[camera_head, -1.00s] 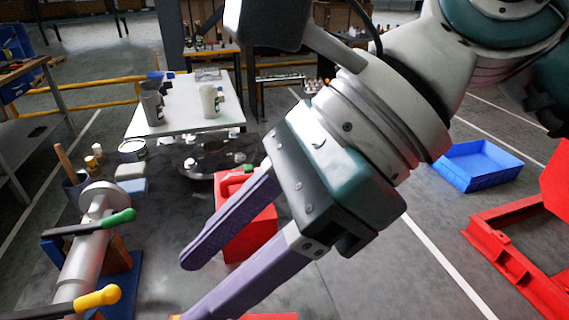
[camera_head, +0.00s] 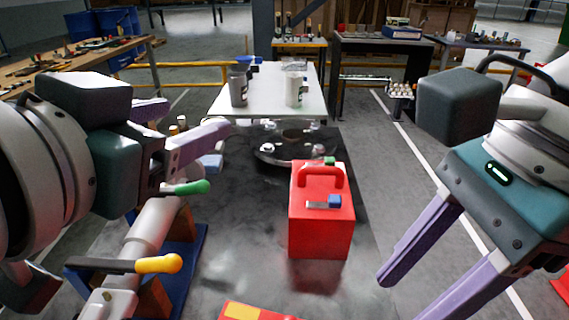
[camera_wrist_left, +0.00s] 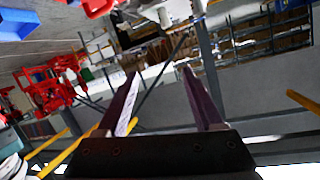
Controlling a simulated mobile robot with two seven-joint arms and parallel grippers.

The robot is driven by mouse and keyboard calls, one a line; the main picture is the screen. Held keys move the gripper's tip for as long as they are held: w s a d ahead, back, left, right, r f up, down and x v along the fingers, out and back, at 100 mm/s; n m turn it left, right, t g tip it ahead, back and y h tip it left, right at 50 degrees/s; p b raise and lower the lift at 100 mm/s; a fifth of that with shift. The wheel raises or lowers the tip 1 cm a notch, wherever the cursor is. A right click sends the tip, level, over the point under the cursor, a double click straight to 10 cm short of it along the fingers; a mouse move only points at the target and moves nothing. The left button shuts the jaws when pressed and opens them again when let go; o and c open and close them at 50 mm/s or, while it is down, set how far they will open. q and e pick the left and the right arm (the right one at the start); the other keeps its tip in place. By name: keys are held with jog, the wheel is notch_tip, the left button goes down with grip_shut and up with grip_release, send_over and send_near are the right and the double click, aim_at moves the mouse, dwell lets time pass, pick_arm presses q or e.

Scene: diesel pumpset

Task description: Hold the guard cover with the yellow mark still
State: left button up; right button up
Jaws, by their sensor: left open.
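A red piece with a yellow mark (camera_head: 250,312), likely the guard cover, shows at the bottom edge of the head view, mostly cut off. My left gripper (camera_head: 198,114) is open and empty, at the left above the grey bench and well apart from the cover. Its two purple fingers (camera_wrist_left: 160,100) stand apart in the left wrist view, with nothing between them. My right gripper (camera_head: 408,300) is at the right, its fingers spread and empty, pointing down beside the bench.
A red box with a handle (camera_head: 320,225) stands on the grey bench (camera_head: 240,265). A grey pipe with a green lever (camera_head: 190,187) and a yellow lever (camera_head: 155,264) is at left. A white table (camera_head: 265,98) with cups is behind.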

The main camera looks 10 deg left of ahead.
pick_arm(q)
jog(key=d+r+m+t+h, duration=0.5)
jog(key=d+r+m+h, duration=0.75)
jog(key=r, duration=0.45)
jog(key=s+d+f+m+g+h, duration=0.3)
jog(key=s+d+m+g, duration=0.35)
jog(key=m+g, duration=0.3)
jog(key=s+d+f+m+g+h, duration=0.35)
jog(key=s+d+m+g, duration=0.3)
jog(key=m+g, duration=0.35)
jog(key=y, duration=1.9)
send_over(234, 319)
jog(key=s, duration=0.1)
notch_tip(234, 319, down, 20)
jog(key=f, duration=0.9)
jog(key=shift+s+d+f, duration=0.1)
jog(key=shift+d+f, duration=0.05)
jog(key=shift+d, duration=0.25)
